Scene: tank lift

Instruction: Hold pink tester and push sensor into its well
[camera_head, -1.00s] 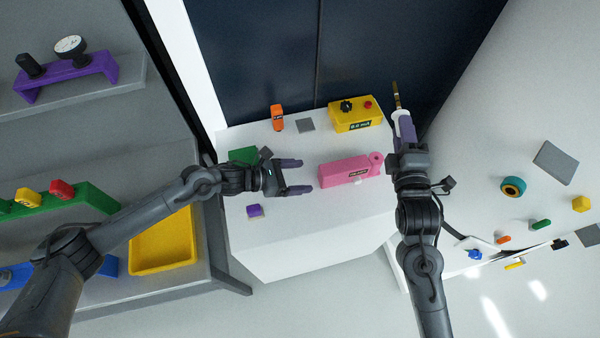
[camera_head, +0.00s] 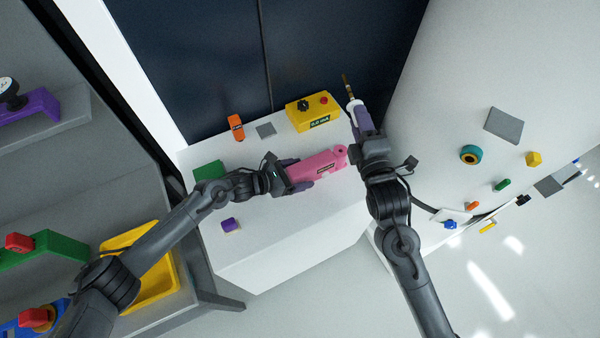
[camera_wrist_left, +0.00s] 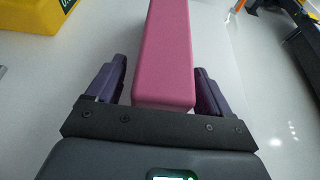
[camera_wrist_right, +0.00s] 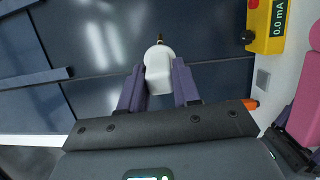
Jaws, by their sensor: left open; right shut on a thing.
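The pink tester (camera_head: 318,166) lies on the white table, its round well end (camera_head: 340,150) toward the right arm. My left gripper (camera_head: 297,172) is open, its purple fingers on both sides of the tester's near end. In the left wrist view the tester (camera_wrist_left: 165,55) runs between the fingers (camera_wrist_left: 160,92), with a gap showing at least on the left. My right gripper (camera_head: 358,115) is shut on the white sensor (camera_head: 352,103), whose thin brassy tip points away toward the dark panel. The sensor (camera_wrist_right: 159,70) also shows between the fingers in the right wrist view.
A yellow meter box (camera_head: 312,112) stands behind the tester. An orange piece (camera_head: 236,127), grey square (camera_head: 266,130), green block (camera_head: 209,172) and purple block (camera_head: 230,224) lie around the table. A side surface at right holds several small parts.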

